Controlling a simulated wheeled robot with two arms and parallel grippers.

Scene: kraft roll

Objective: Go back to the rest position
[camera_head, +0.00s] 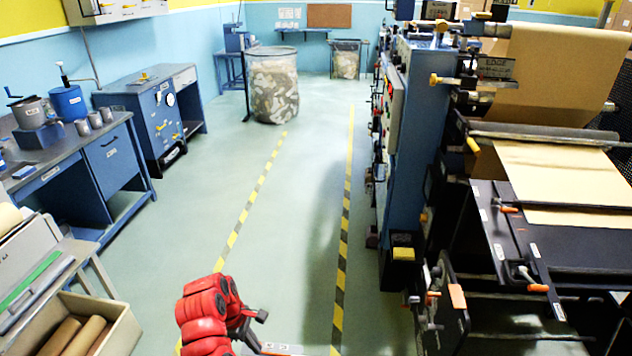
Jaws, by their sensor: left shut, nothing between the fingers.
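My left arm comes in at the bottom middle of the head view, with red links. Its dark gripper (259,318) is low in the picture, above the open floor, and points to the right. It looks shut, and I see nothing held in it. It is apart from the machine and the benches. My right gripper is not in view.
A large machine with a kraft paper roll (562,72) stands on the right. Blue workbenches (108,160) line the left wall. A box of brown rolls (118,335) is at the lower left. A clear aisle runs between yellow-black floor lines (345,205) toward a waste bin (273,88).

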